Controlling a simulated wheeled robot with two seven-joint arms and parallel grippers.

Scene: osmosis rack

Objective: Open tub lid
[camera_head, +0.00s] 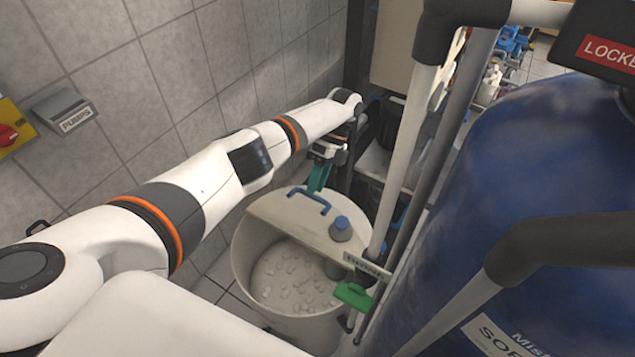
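The tub (243,262) is a round beige bin standing on the floor. Its front part is uncovered and shows pale round tablets inside. A beige lid piece (285,215) covers the back part and carries a blue handle (309,199). A grey-blue cap (341,228) sits on the right of the cover. My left gripper (318,184) reaches over the far side of the tub, its teal fingers pointing down just behind the blue handle. I cannot tell whether the fingers touch it or how far apart they are. My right gripper is not in view.
A blue tank (540,170) fills the right side. Grey pipes (408,140) and a green valve handle (353,296) stand close to the tub's right edge. A tiled wall (170,80) with a "PUMPS" box (66,110) is on the left.

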